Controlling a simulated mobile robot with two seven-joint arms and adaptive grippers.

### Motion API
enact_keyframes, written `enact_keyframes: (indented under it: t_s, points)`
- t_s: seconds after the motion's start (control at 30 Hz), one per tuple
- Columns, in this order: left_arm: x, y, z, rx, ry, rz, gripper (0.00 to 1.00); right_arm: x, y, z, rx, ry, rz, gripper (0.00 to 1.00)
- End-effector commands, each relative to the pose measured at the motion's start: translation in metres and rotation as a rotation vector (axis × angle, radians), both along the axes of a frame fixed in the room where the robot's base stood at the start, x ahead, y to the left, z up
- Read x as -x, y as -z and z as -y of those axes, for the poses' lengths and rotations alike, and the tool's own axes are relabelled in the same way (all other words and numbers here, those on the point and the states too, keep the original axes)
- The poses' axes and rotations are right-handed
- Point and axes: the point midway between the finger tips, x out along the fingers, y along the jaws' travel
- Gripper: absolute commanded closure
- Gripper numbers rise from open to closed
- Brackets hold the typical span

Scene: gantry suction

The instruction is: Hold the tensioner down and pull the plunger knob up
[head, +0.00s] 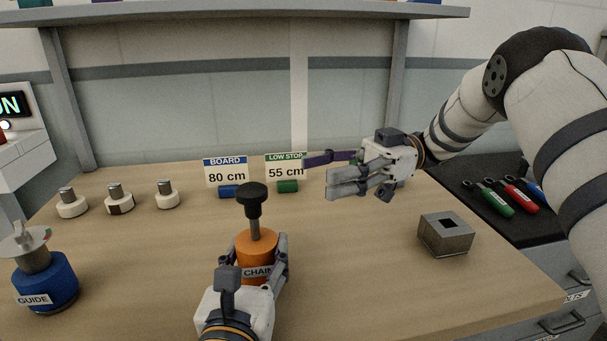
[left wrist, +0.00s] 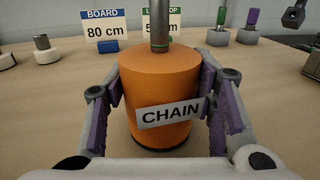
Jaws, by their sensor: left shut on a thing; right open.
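The tensioner is an orange cylinder (head: 257,243) with a "CHAIN" label, standing upright on the bench. A grey stem rises from its top to a black plunger knob (head: 252,198). In the left wrist view the orange body (left wrist: 160,85) fills the middle and the stem (left wrist: 160,28) is cut off by the top edge. My left gripper (head: 255,254) is shut on the orange body, one finger on each side. My right gripper (head: 330,176) is open and empty, in the air right of the knob and apart from it, its fingers pointing left.
A blue "GUIDE" cylinder (head: 46,284) stands at the left. Several white-based pegs (head: 117,200) stand behind it. "BOARD 80 cm" (head: 226,172) and "LOW STOP 55 cm" (head: 286,168) signs stand at the back. A grey square block (head: 446,235) sits at right. Screwdriver-like tools (head: 497,200) lie on a dark mat.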

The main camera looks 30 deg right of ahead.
Motion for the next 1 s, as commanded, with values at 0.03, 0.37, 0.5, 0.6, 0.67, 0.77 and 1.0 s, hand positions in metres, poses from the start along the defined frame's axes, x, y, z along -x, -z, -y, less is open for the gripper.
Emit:
enact_keyframes:
  t_s: [0.03,0.37,0.5,0.6,0.67,0.77,1.0]
  points:
    - [0.0,0.002,0.0,-0.002,0.001,-0.003,1.0,0.0,0.001,0.001,0.0,0.0,-0.001,0.45]
    - [0.0,0.001,0.0,-0.001,0.001,-0.002,0.26,0.0,0.0,0.0,0.0,0.0,0.0,0.45]
    - [0.0,0.0,0.0,-0.001,0.001,-0.001,0.26,0.0,0.0,0.0,-0.001,0.0,0.0,0.45]
    - [0.001,0.0,0.0,-0.001,0.001,-0.001,0.26,0.0,0.0,0.0,-0.001,0.0,0.001,0.45]
    - [0.005,0.0,-0.002,0.0,0.002,-0.001,0.26,0.0,0.0,0.0,-0.001,0.0,0.001,0.45]
    - [0.021,0.001,-0.012,0.0,0.002,-0.004,0.26,0.0,0.0,0.0,-0.001,0.0,0.001,0.45]
    - [0.077,0.001,-0.046,0.001,0.003,-0.005,0.26,0.0,0.0,0.0,-0.001,0.0,0.001,0.45]
